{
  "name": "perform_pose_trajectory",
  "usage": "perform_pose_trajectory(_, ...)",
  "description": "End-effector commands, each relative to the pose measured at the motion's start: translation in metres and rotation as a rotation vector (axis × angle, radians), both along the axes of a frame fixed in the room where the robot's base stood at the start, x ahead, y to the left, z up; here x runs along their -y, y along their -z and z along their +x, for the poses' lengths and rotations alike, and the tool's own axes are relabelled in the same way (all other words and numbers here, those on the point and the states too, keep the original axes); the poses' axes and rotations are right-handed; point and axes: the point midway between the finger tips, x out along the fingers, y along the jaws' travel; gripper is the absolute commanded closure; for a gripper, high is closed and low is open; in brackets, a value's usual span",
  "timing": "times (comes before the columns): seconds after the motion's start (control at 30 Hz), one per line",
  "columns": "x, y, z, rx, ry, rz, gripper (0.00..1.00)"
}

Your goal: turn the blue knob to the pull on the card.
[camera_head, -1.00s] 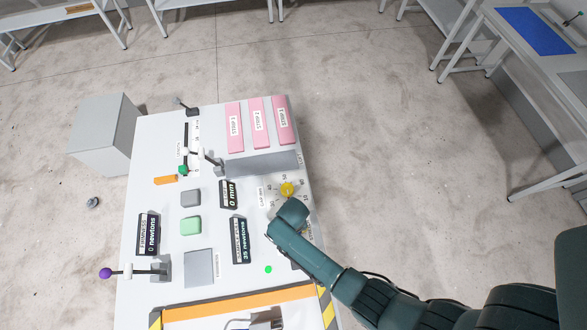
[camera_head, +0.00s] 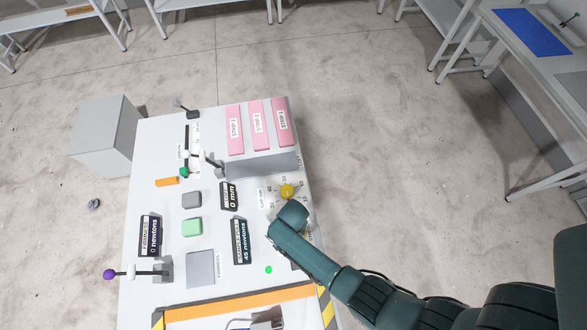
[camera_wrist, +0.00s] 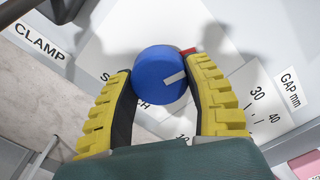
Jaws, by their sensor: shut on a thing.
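The blue knob (camera_wrist: 158,76) shows in the wrist view, round, with a white pointer line toward its right side. My gripper (camera_wrist: 160,70) has its yellow ridged fingers shut on it, one on each side. A red mark lies beside the knob's upper right. In the head view my arm's end hides the knob and the fingers. A dark readout (camera_head: 241,242) there shows 45 newtons; its small heading is hard to read. Another readout (camera_head: 150,236) shows 0 newtons. I cannot tell which thing is the card.
A yellow knob (camera_head: 287,191) on a numbered dial sits just beyond my arm. Pink labelled blocks (camera_head: 257,131) stand at the panel's far end. A lever with a purple ball (camera_head: 109,274) sticks out at left. Green (camera_head: 192,227) and grey (camera_head: 191,200) buttons lie mid-panel.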

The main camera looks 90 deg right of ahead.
Motion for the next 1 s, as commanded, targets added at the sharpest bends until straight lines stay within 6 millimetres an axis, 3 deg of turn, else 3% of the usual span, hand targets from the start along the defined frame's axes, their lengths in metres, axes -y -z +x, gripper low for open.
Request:
perform_pose_trajectory(0.33,-0.001,0.001,-0.001,-0.001,0.002,0.000,0.84)
perform_pose_trajectory(0.37,-0.001,0.001,-0.001,-0.001,0.002,0.000,0.46)
perform_pose_trajectory(0.5,-0.001,0.001,-0.001,-0.001,0.002,0.000,0.19)
perform_pose_trajectory(0.83,0.000,-0.002,0.000,0.001,0.001,0.000,0.19)
perform_pose_trajectory(1.0,0.000,-0.029,0.000,0.003,0.001,-0.003,0.19)
